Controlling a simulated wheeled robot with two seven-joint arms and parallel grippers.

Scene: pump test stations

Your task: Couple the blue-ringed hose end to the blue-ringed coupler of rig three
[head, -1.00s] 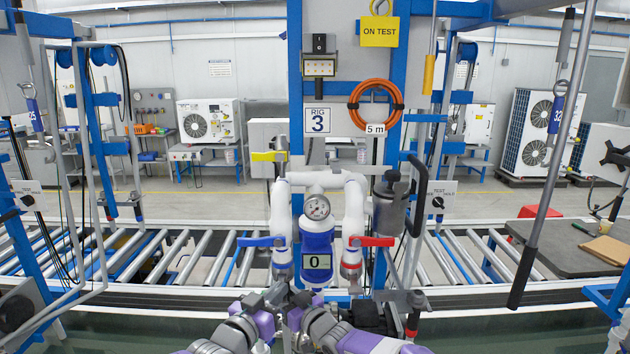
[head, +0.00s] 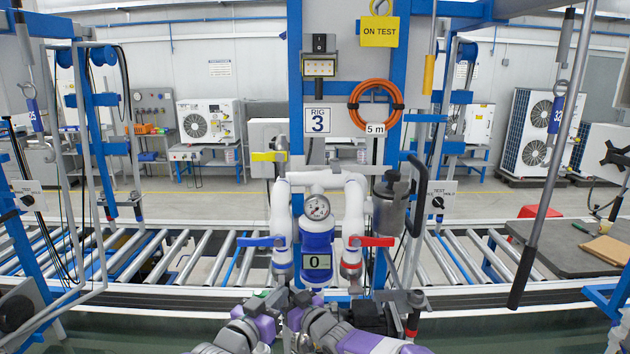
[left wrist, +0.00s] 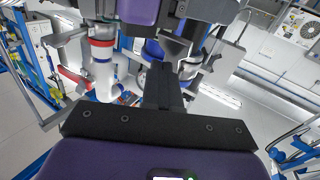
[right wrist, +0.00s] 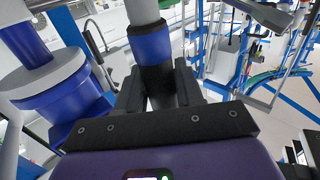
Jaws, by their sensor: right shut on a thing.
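Rig three's white pipe assembly stands ahead in the head view, with a blue lever (head: 262,241) on its left leg and a red lever (head: 372,241) on its right leg. The left leg's lower end (head: 283,270) is the coupler on the blue-lever side. My right gripper (right wrist: 158,92) is shut on the hose end, whose blue ring (right wrist: 150,43) shows just beyond the fingers. A grey cylinder continues above the ring; I cannot tell whether it is joined to the coupler. My left gripper (left wrist: 163,80) looks shut, with nothing visible between its fingers, below the rig.
A blue filter bowl (head: 317,262) marked 0 hangs between the two legs. A grey canister (head: 390,210) stands right of them. A roller conveyor (head: 180,257) runs behind. A dark bench (head: 570,245) is at the right. A red-ringed pipe (left wrist: 102,45) shows in the left wrist view.

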